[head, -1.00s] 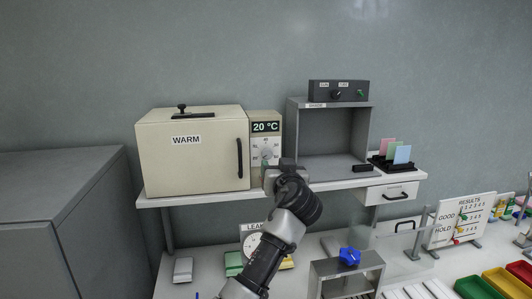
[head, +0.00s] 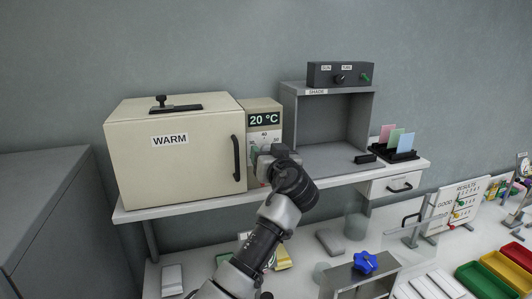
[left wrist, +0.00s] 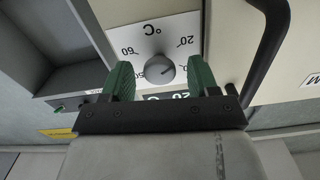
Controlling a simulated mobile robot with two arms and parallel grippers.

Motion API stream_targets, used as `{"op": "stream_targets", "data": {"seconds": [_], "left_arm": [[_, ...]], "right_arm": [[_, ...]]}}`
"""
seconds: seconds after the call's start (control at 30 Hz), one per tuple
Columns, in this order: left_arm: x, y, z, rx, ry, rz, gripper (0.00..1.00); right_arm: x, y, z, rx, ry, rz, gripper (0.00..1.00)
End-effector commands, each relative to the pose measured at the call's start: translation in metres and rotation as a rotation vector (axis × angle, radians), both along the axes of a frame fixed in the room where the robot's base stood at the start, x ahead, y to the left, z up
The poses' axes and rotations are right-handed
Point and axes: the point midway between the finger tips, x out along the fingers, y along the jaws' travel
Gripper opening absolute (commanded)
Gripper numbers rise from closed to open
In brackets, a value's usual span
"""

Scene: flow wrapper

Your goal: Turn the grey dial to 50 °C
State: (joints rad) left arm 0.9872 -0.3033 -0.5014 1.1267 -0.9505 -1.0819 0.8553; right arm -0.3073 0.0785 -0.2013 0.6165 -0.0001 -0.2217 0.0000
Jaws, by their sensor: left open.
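The grey dial (left wrist: 160,69) shows in the left wrist view, upside down, on a white scale plate with marks such as 20, 50 and 60. My left gripper (left wrist: 160,64) is open, its two green fingers on either side of the dial with a gap at each side. In the head view my left gripper (head: 266,156) is in front of the control panel and hides the dial. The display (head: 263,119) above it reads 20 °C. My right gripper is out of view.
The cream WARM cabinet (head: 165,160) stands left of the panel, with a black vertical handle (head: 237,157) close to my gripper. The grey SHADE box (head: 290,120) stands right of it. All rest on a white shelf (head: 190,207).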

Motion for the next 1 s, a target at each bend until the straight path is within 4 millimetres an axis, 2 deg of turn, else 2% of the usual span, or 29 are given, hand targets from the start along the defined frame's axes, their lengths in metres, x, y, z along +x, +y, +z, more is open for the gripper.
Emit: {"op": "stream_targets", "data": {"seconds": [0.07,0.1,0.4,0.73,1.0], "left_arm": [[0.0,0.0,0.0,0.0,0.0,0.0,0.6],[0.0,0.0,0.0,0.0,0.0,0.0,0.57],[0.0,0.0,0.0,0.001,0.0,0.0,0.11],[0.0,0.0,-0.001,0.041,0.014,0.0,0.11],[0.0,0.0,-0.001,0.2,0.065,0.0,0.11]], "right_arm": [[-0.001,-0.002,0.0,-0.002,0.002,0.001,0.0],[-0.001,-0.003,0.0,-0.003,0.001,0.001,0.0],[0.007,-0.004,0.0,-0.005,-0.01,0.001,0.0],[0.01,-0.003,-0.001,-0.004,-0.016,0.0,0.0],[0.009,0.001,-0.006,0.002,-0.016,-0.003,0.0]]}}
